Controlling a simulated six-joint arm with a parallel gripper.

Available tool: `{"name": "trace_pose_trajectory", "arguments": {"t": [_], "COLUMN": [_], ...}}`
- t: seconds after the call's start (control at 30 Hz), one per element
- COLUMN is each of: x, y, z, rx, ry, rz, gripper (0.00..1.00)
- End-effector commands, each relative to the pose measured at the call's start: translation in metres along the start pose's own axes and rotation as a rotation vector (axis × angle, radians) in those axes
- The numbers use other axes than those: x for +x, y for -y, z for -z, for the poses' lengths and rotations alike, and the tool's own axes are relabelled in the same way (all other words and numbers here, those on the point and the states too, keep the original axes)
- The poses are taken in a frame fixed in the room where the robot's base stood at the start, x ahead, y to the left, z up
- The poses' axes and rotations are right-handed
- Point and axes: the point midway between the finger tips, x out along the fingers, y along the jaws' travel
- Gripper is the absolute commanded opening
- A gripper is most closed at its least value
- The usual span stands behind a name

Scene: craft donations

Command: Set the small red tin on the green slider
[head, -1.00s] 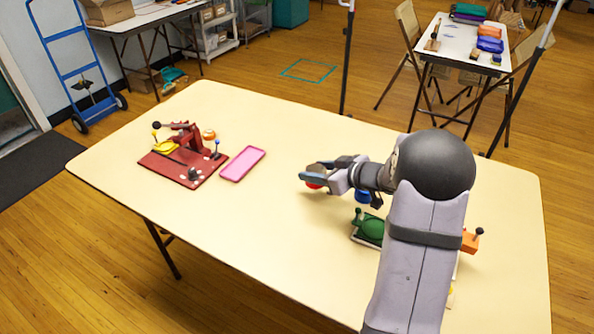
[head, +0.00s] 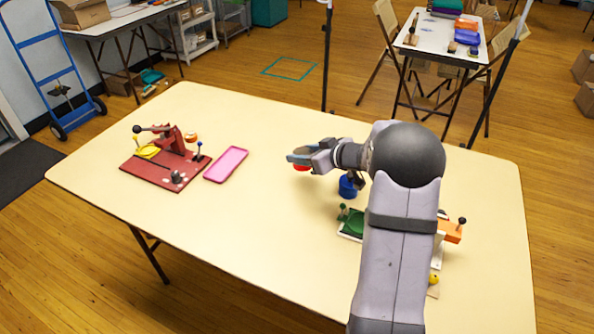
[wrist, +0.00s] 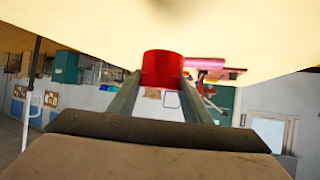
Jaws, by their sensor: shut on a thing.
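The small red tin (head: 302,168) is held between the fingers of my gripper (head: 298,160), above the middle of the table. In the wrist view the red tin (wrist: 162,68) fills the gap between the two fingertips (wrist: 160,85). The green slider (head: 354,222) is a green dish-like part with a green knob on a pale base, right of and nearer than my gripper. My arm hides part of that base.
A blue tin (head: 347,186) stands between my gripper and the green slider. An orange part (head: 449,231) and a yellow piece (head: 435,279) show right of my arm. A pink tray (head: 226,164) and a red board with levers (head: 150,172) lie left. The table's middle-front is clear.

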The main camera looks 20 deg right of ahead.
Motion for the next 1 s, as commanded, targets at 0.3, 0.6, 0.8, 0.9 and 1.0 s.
{"name": "trace_pose_trajectory", "arguments": {"t": [0.3,0.6,0.8,0.9,1.0], "x": [0.016,0.024,0.033,0.034,0.034], "y": [0.0,0.0,0.0,0.0,0.0], "z": [-0.028,-0.044,-0.06,-0.061,-0.061], "rx": [0.0,0.003,0.001,-0.001,-0.002], "ry": [-0.001,0.001,-0.001,-0.002,-0.002], "rz": [0.0,0.001,0.001,0.0,0.0], "gripper": [0.22,0.22,0.22,0.22,0.22]}}
